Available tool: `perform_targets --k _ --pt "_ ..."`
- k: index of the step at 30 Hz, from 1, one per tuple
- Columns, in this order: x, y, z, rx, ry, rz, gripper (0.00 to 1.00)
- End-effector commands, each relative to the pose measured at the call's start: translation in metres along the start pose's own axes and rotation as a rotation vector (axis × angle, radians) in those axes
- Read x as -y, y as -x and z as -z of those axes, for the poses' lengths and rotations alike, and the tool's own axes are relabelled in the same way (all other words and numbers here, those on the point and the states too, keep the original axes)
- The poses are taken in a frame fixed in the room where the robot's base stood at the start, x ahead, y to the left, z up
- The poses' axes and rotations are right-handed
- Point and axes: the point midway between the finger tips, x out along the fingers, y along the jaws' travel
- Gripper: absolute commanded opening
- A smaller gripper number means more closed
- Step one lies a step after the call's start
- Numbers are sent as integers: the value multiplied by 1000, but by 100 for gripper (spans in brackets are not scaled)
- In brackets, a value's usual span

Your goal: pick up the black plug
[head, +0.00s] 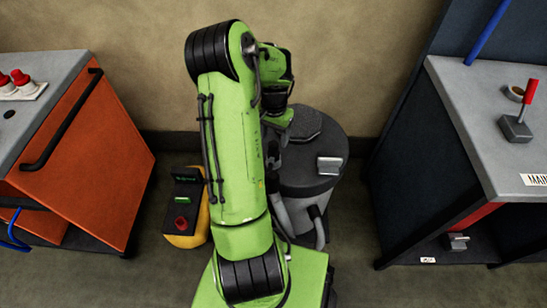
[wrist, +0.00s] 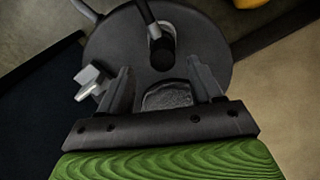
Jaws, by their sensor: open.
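In the wrist view, a black cylinder with a pale collar (wrist: 161,48) stands on the round dark lid (wrist: 205,48), beyond the fingertips; it may be the black plug, but I cannot tell for sure. My gripper (wrist: 162,80) is open above the lid, its two grey fingers apart with nothing held. A dark textured patch (wrist: 167,96) shows between the fingers. In the head view, my green arm reaches over the dark drum (head: 318,172) and hides part of its lid; the fingers and the black cylinder cannot be made out there.
A silver bracket (head: 329,166) sits on the lid and shows left of the fingers in the wrist view (wrist: 92,82). A yellow unit with a red button (head: 181,223) stands left of the drum. An orange cabinet (head: 90,165) is left, a dark workbench (head: 480,110) right.

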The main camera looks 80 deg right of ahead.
Motion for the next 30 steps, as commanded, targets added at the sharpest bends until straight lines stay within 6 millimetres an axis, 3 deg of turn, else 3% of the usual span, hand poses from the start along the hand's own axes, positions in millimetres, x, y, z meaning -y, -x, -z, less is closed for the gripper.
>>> perform_targets --k 1,7,13,20,30 --pt "0 -10 0 1 1 0 65" --pt "1 -29 0 0 2 0 65" --pt "2 -66 2 1 1 -1 65" --pt "3 -68 2 -1 2 1 65" --pt "3 -68 2 -1 2 1 14"
